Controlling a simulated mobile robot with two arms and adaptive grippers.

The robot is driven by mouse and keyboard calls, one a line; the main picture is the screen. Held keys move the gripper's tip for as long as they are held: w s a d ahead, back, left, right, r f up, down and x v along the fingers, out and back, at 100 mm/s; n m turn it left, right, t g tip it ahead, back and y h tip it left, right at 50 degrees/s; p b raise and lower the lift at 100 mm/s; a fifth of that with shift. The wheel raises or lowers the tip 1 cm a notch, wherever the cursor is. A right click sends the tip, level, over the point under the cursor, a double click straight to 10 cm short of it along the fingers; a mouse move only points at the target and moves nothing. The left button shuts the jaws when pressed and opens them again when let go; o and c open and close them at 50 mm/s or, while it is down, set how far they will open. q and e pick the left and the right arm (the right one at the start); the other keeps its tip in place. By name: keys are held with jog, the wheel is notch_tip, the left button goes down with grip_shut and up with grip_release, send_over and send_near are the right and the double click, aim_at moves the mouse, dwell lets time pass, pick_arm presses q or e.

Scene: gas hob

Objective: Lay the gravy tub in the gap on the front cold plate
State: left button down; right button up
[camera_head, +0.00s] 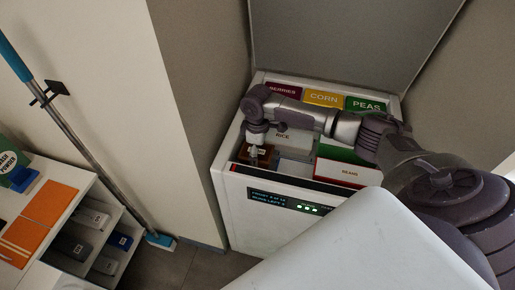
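A small brown tub with a pale label (268,153), which looks like the gravy tub, is at the front left inside an open white chest freezer (227,192). My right gripper (254,159) points down from above and is right at the tub, covering part of it. Its fingers are too small and too overlapped to tell whether they grip the tub. The cold plate under the tub is mostly hidden by the front wall and the packs. My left gripper is out of view.
Packs labelled berries (284,90), corn (323,98) and peas (366,104) line the freezer's back. A rice pack (284,136) and a beans pack (349,171) lie nearer. The raised lid (350,40) stands behind. A shelf unit (75,190) and a mop (85,150) are at left.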

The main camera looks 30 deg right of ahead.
jog(key=shift+f+b, duration=0.8)
jog(key=shift+f, duration=1.3)
jog(key=shift+f, duration=0.55)
jog(key=o, duration=1.2)
jog(key=shift+c, duration=0.2)
notch_tip(320, 180, up, 12)
jog(key=shift+r, duration=0.1)
